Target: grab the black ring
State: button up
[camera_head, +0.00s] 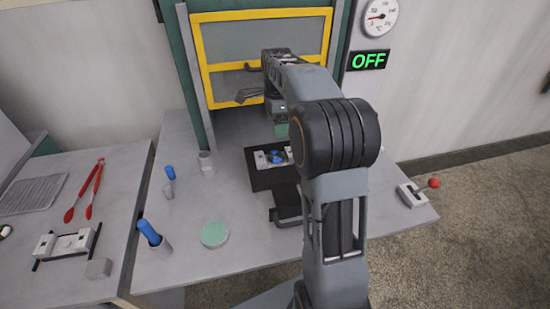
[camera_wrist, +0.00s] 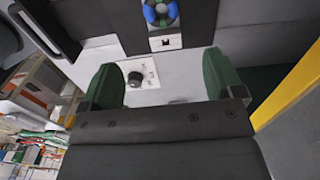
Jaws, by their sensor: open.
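A small round black piece, which looks like the black ring (camera_wrist: 135,79), sits on a pale plate with small marks in the wrist view. Whether its middle is open is too small to tell. My gripper (camera_wrist: 163,78) is open and empty, with its green-padded fingers apart. In the picture, the black piece lies between the fingers, closer to the left one. It appears beyond the fingertips, and no contact shows. In the head view my gripper (camera_head: 281,130) is partly hidden by my arm, and the black piece cannot be made out there.
A dark mat (camera_head: 262,178) bears a white block with a blue piece (camera_head: 275,156). A yellow-framed panel (camera_head: 215,55) stands behind. Blue-handled tools (camera_head: 150,233), a green disc (camera_head: 214,234), a grey cup (camera_head: 205,161) and a red-knobbed lever (camera_head: 415,193) stand on the table.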

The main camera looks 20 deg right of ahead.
aim_at(276, 153)
notch_tip(276, 153, down, 13)
jog(key=shift+w+f, duration=0.1)
jog(key=shift+w, duration=0.05)
dwell(0.5)
jog(key=shift+c, duration=0.5)
jog(key=c, duration=0.9)
